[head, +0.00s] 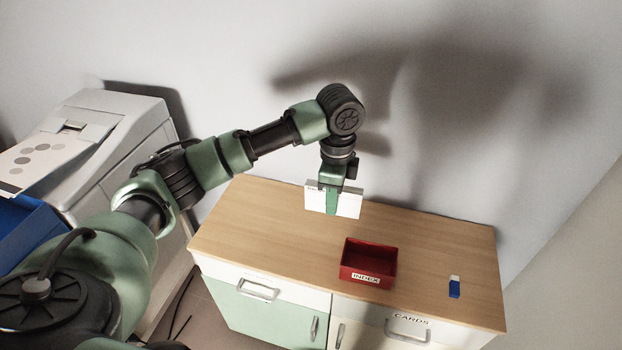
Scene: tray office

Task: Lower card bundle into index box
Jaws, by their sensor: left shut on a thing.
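The card bundle (349,204) is a white block with a green band around its middle. My left gripper (333,187) is shut on its upper edge and holds it upright above the cabinet top. The index box (367,278) is a small red open-topped box with a white INDEX label on its front. It stands on the wooden top, lower and to the right of the bundle in the picture. The bundle is apart from the box. My right gripper is not in view.
A blue and white eraser-like item (454,288) lies on the wooden cabinet top (260,225) to the right of the box. A printer (90,150) and a blue container (28,232) stand at the left. The wall is behind the cabinet.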

